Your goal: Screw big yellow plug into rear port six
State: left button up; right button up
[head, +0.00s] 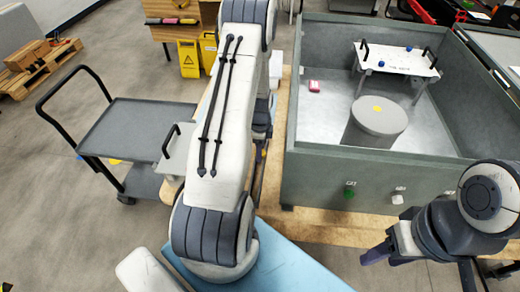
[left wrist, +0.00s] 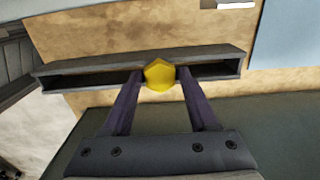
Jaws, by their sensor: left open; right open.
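A yellow six-sided plug (left wrist: 159,74) sits at the middle of a long grey slotted holder in the left wrist view. My left gripper (left wrist: 160,77) is open, with one dark finger on each side of the plug. The fingertips are very close to its sides; I cannot tell whether they touch. In the head view my left arm hides this gripper and the plug. My right gripper (head: 376,254) is low at the right in the head view, beside the analyser box (head: 320,182), and is open. I cannot pick out rear port six.
The box's near wall carries a green plug (head: 349,191) and a white plug (head: 397,198). Inside stand a grey cylinder (head: 372,128) and a white handled plate (head: 398,60). A grey cart (head: 130,125) stands left. The grey holder (left wrist: 80,76) rests on a wooden surface.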

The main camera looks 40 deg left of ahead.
pick_arm(q)
grip_shut()
jog(key=shift+r+p, duration=2.65)
jog(key=shift+r, duration=0.9)
